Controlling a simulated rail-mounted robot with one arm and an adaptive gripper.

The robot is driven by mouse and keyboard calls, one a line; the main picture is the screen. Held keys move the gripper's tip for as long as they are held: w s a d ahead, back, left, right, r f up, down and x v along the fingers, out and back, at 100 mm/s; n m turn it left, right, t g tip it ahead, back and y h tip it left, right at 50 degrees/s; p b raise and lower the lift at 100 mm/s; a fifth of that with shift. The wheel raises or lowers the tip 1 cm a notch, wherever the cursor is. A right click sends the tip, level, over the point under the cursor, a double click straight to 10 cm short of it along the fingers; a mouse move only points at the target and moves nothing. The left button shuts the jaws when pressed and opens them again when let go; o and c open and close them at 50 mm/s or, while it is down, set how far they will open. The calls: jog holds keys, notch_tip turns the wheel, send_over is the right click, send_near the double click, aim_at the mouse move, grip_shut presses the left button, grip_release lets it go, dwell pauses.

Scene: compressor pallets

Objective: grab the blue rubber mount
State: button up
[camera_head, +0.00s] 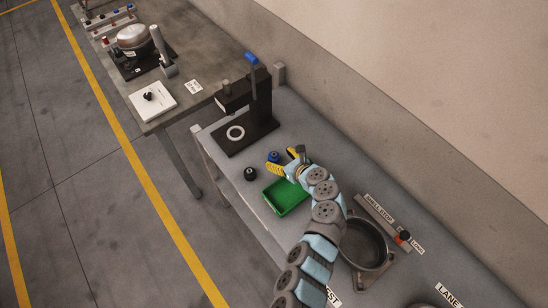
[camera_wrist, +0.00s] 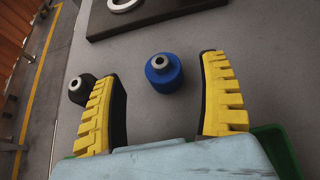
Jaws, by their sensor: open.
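The blue rubber mount (camera_wrist: 164,73) stands upright on the grey bench in the wrist view, with a metal insert in its top. In the head view the blue mount (camera_head: 274,156) is small, just left of my fingertips. My gripper (camera_wrist: 162,85) is open, its two yellow ridged fingers apart on either side of the mount's position, with nothing held. The mount shows between the fingertips, towards their far ends; whether the fingers are level with it I cannot tell. My gripper (camera_head: 284,161) also shows in the head view above the bench.
A black mount (camera_wrist: 81,90) stands beside the left finger; it also shows in the head view (camera_head: 250,174). A green tray (camera_head: 283,196) lies below my arm. A black press (camera_head: 250,130) stands behind. A round metal shell (camera_head: 363,246) sits at right.

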aim_at(271, 153)
jog(key=shift+b+x, duration=0.3)
jog(key=shift+x, duration=1.7)
jog(key=shift+w+r, duration=0.1)
jog(key=c, duration=1.3)
